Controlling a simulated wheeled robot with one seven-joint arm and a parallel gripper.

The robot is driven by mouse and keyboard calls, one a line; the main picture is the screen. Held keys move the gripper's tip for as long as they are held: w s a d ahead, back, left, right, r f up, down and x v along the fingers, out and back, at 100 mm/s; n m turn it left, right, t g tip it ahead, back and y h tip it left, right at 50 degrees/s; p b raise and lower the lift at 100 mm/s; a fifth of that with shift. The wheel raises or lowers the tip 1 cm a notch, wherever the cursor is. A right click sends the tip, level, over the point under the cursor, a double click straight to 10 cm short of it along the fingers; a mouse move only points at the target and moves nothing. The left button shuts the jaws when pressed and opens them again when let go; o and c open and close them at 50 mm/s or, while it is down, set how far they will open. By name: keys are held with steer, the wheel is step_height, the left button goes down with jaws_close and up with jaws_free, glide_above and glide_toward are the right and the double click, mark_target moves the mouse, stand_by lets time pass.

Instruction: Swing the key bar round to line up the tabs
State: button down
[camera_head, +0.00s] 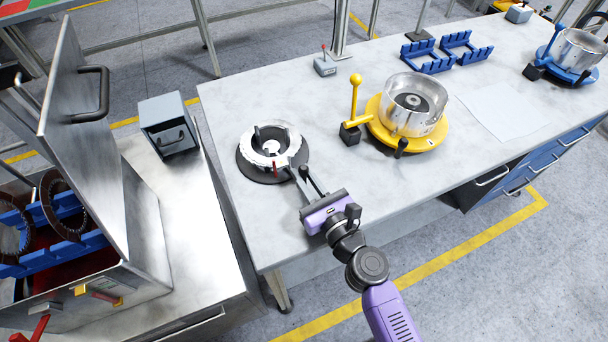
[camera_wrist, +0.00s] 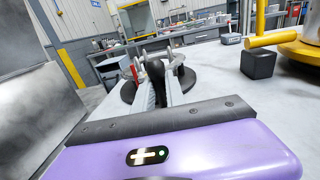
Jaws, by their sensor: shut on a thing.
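The dark round pallet (camera_head: 245,166) sits at the left end of the grey bench, with a pale metal ring (camera_head: 250,143) and upright black posts on it. A red marker (camera_head: 275,168) stands at its near right edge. My gripper (camera_head: 298,171) reaches in from the lower right, its fingers at that edge. In the wrist view, my gripper (camera_wrist: 164,64) is shut on a black handle (camera_wrist: 176,67), which I take to be the key bar's grip. The rest of the bar and the tabs are too small or hidden to tell whether they line up.
A yellow fixture (camera_head: 432,142) with a metal drum and a yellow lever stands to the right, near the arm. Blue racks (camera_head: 428,58) and a small grey switch box (camera_head: 325,66) lie behind. A steel cabinet stands left. The bench front is clear.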

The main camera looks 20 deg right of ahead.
steer(key=shift+w+a+r, duration=0.15)
steer(key=shift+a+r, duration=0.2)
steer(key=shift+r, duration=0.25)
steer(key=c, duration=1.3)
jaws_free()
steer(key=shift+d+f, duration=0.1)
steer(key=shift+f, duration=0.05)
steer(key=shift+s+d+f, duration=0.15)
steer(key=shift+s+f, duration=0.05)
steer(key=shift+s, duration=0.35)
steer(key=s, duration=0.2)
steer(key=s+b, duration=0.1)
steer(key=s, duration=0.1)
steer(key=s+d, duration=0.1)
steer(key=s, duration=0.1)
steer(key=shift+b, duration=0.4)
steer(key=shift+s+r, duration=0.15)
steer(key=shift+s, duration=0.25)
